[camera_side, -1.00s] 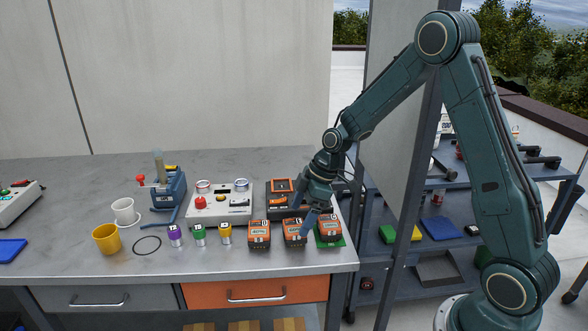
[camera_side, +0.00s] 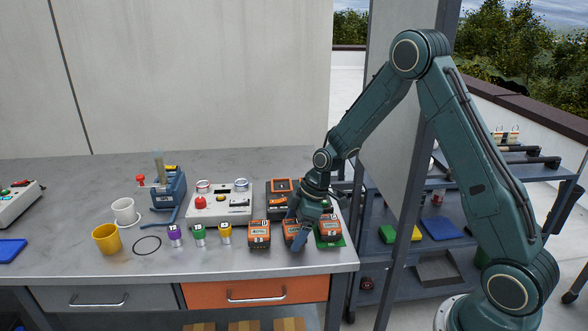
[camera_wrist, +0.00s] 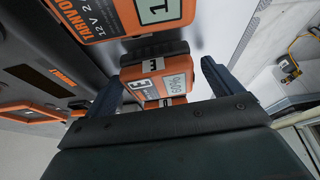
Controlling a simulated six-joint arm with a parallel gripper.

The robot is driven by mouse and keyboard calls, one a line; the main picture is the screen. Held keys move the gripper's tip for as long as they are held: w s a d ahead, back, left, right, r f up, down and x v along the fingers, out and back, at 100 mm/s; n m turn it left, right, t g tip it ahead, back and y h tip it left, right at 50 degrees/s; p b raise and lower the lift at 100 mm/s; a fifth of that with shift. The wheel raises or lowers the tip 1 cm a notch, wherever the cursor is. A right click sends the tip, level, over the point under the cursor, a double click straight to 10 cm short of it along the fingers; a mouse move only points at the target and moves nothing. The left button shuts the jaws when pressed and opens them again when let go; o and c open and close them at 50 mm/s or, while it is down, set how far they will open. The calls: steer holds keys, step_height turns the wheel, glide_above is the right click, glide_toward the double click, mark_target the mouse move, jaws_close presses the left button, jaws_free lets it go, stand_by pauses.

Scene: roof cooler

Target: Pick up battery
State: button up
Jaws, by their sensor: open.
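Three orange-and-black batteries stand near the front edge of the grey bench: a left battery (camera_side: 259,234), a middle battery (camera_side: 288,228) and a right battery (camera_side: 330,230) on a green mat (camera_side: 340,242). My gripper (camera_side: 299,236) points down at the middle battery and partly hides it. In the wrist view my open gripper (camera_wrist: 160,76) has one blue finger on each side of a battery marked "E" (camera_wrist: 155,66). A gap shows on both sides of it. Another battery marked "12 V" (camera_wrist: 125,14) lies beyond it.
A black-and-orange charger-like unit (camera_side: 280,186) stands behind the batteries. A grey control box (camera_side: 220,207) with a red button is to its left. Purple, green and yellow-banded cylinders (camera_side: 199,235) stand left of the batteries. A shelf cart (camera_side: 460,255) is to the right.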

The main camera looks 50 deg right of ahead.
mark_target(294, 226)
stand_by(0.3)
steer(key=c, duration=1.3)
steer(key=shift+r, duration=0.15)
step_height(294, 226, up, 20)
steer(key=shift+f, duration=0.1)
